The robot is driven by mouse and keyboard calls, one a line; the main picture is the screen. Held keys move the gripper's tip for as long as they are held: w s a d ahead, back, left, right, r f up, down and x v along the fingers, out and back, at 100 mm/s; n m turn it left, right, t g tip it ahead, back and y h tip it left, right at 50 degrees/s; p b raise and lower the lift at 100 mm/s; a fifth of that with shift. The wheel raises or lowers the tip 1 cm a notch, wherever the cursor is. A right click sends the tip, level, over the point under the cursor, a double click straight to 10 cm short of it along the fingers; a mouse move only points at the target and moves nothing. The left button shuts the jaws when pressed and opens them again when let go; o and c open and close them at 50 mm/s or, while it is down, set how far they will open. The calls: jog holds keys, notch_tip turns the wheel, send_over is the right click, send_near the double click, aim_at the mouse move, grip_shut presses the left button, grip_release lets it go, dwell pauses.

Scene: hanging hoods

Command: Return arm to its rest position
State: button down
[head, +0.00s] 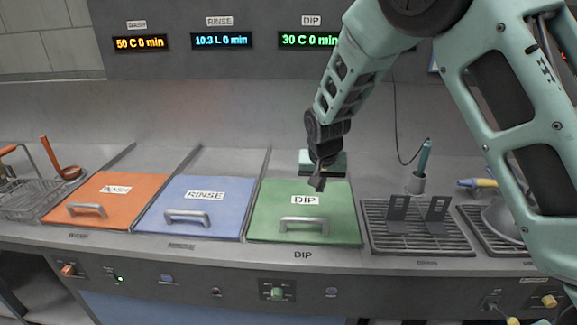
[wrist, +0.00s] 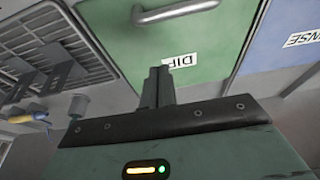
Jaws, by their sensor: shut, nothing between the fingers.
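My gripper (head: 317,182) is above the back part of the green DIP lid (head: 262,221) in the head view, at the end of my pale green arm. Its fingers are together and hold nothing. In the wrist view the closed fingers (wrist: 158,88) show in front of the green DIP lid (wrist: 130,50), beside its label. I cannot tell the exact height of the fingers above the lid. The lid lies flat with its metal handle at the front.
An orange WASH lid (head: 120,213) and a blue RINSE lid (head: 190,230) lie left of the green one. A slotted drain rack (head: 385,235) with two upright brackets is on the right. A corded probe (head: 423,160) stands behind it. A wire basket (head: 35,205) is far left.

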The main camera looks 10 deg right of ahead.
jog(key=s+a+r+n+g+y, duration=0.1)
jog(key=s+a+r+n, duration=0.15)
jog(key=s+a, duration=0.4)
jog(key=s+a+r+n+g+y, duration=0.1)
jog(key=s+a+r+n, duration=0.15)
jog(key=s, duration=0.65)
jog(key=s+r+n, duration=0.1)
jog(key=s+n, duration=0.2)
jog(key=s, duration=0.7)
jog(key=s+r+n+g, duration=0.1)
jog(key=s+r+n, duration=0.1)
jog(key=s, duration=0.9)
jog(key=shift+s+a+r+n, duration=0.15)
jog(key=shift+r+n, duration=0.05)
jog(key=shift+n, duration=0.5)
